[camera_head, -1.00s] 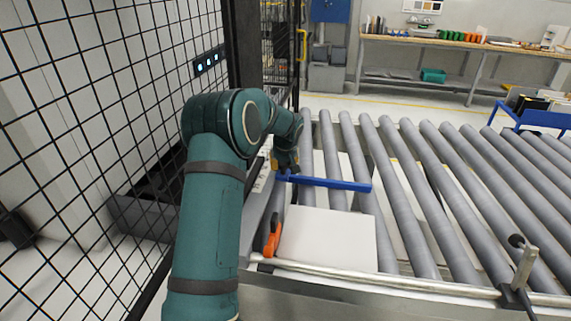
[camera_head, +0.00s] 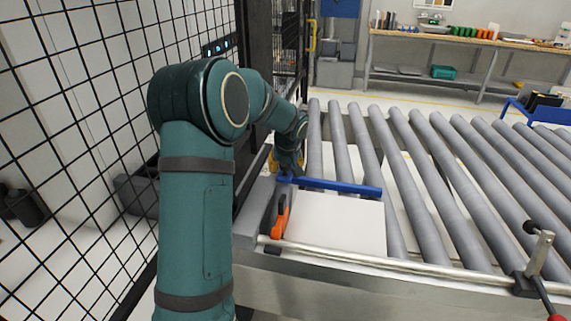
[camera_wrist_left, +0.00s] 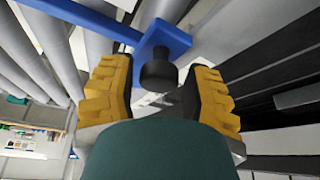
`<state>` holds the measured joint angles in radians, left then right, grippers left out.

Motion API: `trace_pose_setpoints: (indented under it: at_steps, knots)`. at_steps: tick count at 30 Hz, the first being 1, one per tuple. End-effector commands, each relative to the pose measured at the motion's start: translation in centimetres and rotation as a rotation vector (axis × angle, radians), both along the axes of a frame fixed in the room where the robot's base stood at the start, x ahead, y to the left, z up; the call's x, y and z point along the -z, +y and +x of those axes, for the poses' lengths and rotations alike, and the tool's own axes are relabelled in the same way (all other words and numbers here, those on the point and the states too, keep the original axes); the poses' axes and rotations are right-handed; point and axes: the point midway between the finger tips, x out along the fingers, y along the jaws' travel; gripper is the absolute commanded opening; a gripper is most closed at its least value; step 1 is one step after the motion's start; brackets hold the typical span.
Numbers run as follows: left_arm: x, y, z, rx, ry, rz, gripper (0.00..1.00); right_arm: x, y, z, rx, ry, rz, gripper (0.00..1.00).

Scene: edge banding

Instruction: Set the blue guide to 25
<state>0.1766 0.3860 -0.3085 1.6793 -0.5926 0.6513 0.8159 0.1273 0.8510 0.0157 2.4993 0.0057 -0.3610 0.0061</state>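The blue guide (camera_head: 330,187) is a long blue bar lying across the rollers at the left end of the conveyor, beside the far edge of a white panel (camera_head: 340,222). In the left wrist view, its blue end plate (camera_wrist_left: 160,40) carries a black knob (camera_wrist_left: 157,72). My left gripper (camera_head: 288,163) is at the bar's left end, partly hidden by its own wrist. In the wrist view its yellow fingers stand on both sides of the knob, apart, with a gap beside it. The scale reading is not legible. My right gripper is not in view.
An orange part (camera_head: 281,217) stands at the panel's left edge. A metal rail (camera_head: 400,264) runs along the conveyor's near side, with an upright clamp (camera_head: 537,255) at right. A black wire fence (camera_head: 100,110) stands left of my arm. The rollers to the right are mostly clear.

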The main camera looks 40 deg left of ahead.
Motion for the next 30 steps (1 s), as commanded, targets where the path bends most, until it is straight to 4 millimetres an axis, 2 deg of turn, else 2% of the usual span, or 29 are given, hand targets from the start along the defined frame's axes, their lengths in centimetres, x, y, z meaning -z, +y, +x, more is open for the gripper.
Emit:
trace_pose_setpoints:
  at_steps: [10,14,30]
  knots:
    - [-0.2,0.0,0.1,0.0,-0.006,0.002,0.67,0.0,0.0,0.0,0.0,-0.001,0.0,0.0]
    - [-1.0,-0.2,0.0,0.001,-0.008,0.003,0.67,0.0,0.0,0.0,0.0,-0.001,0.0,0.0]
    - [-9.9,-3.1,-2.4,0.0,-0.007,0.001,0.67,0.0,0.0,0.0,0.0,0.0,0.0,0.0]
